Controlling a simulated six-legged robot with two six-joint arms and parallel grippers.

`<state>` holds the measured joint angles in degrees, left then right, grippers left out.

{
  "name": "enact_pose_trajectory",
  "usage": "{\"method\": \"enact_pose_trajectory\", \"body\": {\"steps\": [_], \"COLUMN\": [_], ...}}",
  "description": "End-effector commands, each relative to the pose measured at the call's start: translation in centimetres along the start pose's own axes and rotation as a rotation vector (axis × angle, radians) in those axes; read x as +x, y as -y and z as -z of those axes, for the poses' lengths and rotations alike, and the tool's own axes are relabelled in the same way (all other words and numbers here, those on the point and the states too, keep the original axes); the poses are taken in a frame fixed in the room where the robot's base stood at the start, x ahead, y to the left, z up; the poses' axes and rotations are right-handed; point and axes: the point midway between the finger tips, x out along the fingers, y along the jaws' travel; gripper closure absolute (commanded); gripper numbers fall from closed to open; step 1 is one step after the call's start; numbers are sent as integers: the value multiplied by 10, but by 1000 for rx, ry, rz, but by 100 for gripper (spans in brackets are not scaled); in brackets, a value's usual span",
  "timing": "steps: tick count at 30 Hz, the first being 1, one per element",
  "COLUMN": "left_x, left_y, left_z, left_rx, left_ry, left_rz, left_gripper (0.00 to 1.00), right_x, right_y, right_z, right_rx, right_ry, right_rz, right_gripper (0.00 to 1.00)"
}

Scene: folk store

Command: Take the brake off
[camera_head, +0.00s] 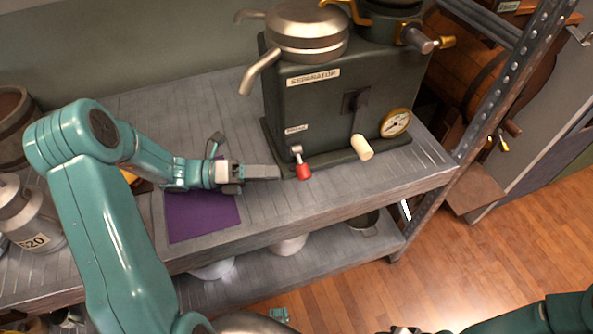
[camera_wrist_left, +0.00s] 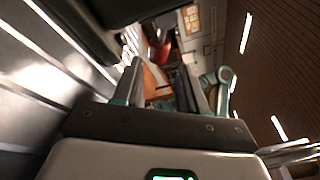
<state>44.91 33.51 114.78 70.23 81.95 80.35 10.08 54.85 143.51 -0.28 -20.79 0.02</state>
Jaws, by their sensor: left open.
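The separator (camera_head: 345,100) is a dark green box on the grey bench, with a metal bowl on top. Low on its front, under a small label, is a short metal lever with a red knob (camera_head: 303,171), pointing down; this looks like the brake. My left gripper (camera_head: 278,172) is level with the knob, just to its left and apart from it, jaws open and empty. In the left wrist view the red knob (camera_wrist_left: 160,48) shows ahead, near the line between the two fingers (camera_wrist_left: 162,75). My right arm (camera_head: 540,315) enters at the bottom right; its gripper is barely in frame.
A crank with a cream handle (camera_head: 362,147) and a round gauge (camera_head: 396,123) are right of the knob. A purple cloth (camera_head: 203,215) lies on the bench under my left arm. A milk can (camera_head: 30,215) stands far left. A metal rack post (camera_head: 500,90) rises at right.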

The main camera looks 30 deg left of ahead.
Motion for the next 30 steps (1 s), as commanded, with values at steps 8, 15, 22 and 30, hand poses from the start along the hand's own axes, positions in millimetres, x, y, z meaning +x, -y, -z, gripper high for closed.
{"method": "enact_pose_trajectory", "body": {"steps": [8, 15, 22, 30], "left_x": [53, 66, 66, 66], "left_y": [-1, -2, -2, -1], "left_z": [-1, -2, -2, -2], "left_rx": [-1, -1, -1, -2], "left_ry": [-5, -3, -3, -2], "left_rz": [4, 2, 2, 2], "left_gripper": [58, 58, 68, 100], "right_x": [4, 5, 5, 4], "right_y": [-2, -2, -2, -2], "right_z": [0, 0, 0, 0], "right_rx": [0, 0, 0, 0], "right_ry": [0, 0, 0, 0], "right_rz": [0, 0, 0, 0], "right_gripper": [57, 57, 57, 57]}}
